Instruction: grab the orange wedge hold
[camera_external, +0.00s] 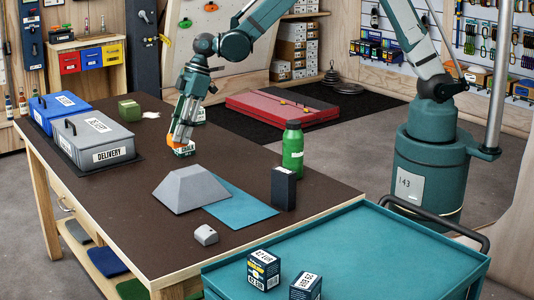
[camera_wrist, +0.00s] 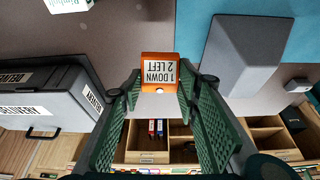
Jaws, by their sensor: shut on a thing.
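The orange wedge hold (camera_wrist: 159,62) shows in the wrist view between the fingertips, with a white label reading "1 DOWN 2 LEFT" on its face. My gripper (camera_wrist: 159,82) is shut on it, one green finger on each side. In the external view my gripper (camera_external: 182,140) points down over the far middle of the dark table (camera_external: 240,150). Only a little orange shows there at the fingertips, beside a labelled face. I cannot tell whether the hold touches the table.
A grey pyramid volume (camera_external: 192,189) and blue sheet (camera_external: 240,203) lie nearer the front. A green bottle (camera_external: 293,150) and dark box (camera_external: 284,188) stand right. A grey delivery case (camera_external: 100,138) and blue case (camera_external: 58,108) sit left. A small grey block (camera_external: 206,235) is in front.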

